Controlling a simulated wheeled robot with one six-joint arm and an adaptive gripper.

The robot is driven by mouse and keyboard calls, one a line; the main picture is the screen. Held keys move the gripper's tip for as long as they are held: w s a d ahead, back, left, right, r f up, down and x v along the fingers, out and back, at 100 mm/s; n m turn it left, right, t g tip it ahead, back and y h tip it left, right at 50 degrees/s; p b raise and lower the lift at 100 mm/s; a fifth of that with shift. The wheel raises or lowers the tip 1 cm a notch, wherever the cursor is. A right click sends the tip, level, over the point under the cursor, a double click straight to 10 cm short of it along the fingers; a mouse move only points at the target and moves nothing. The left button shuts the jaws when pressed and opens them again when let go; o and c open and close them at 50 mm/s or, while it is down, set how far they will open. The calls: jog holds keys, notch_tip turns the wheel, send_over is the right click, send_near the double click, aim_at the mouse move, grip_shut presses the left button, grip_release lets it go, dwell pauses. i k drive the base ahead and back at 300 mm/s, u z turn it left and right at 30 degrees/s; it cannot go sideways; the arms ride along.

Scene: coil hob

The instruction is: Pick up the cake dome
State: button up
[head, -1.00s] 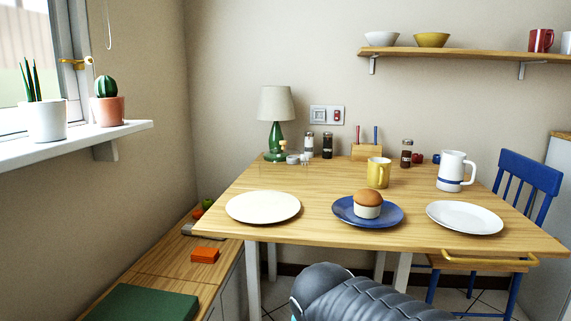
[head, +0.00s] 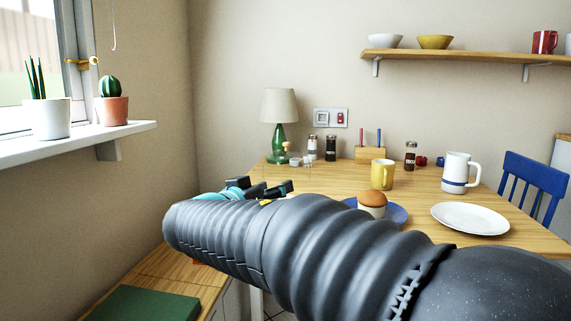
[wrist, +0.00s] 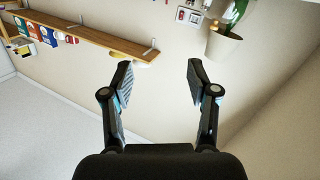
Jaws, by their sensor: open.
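I cannot make out a clear outline of the cake dome. In the head view, a small tan knob (head: 287,147) shows beside the green lamp base, with faint see-through edges below it that may belong to a clear dome. My gripper (head: 266,188) is in front of and below that spot, over the table's left part, partly hidden by my own arm. In the wrist view my gripper (wrist: 159,78) is open, with nothing between the fingers. That view is upside down and shows no dome between the fingers.
The lamp (head: 279,107) stands at the table's back left, close to two shakers (head: 321,148). A yellow mug (head: 382,175), a cupcake (head: 372,203) on a blue plate, a white plate (head: 470,219) and a white mug (head: 456,173) stand right. The wall shelf (head: 460,57) is above.

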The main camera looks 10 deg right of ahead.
aim_at(280, 166)
jog(key=z, duration=0.05)
jog(key=i, duration=1)
jog(key=u, duration=0.05)
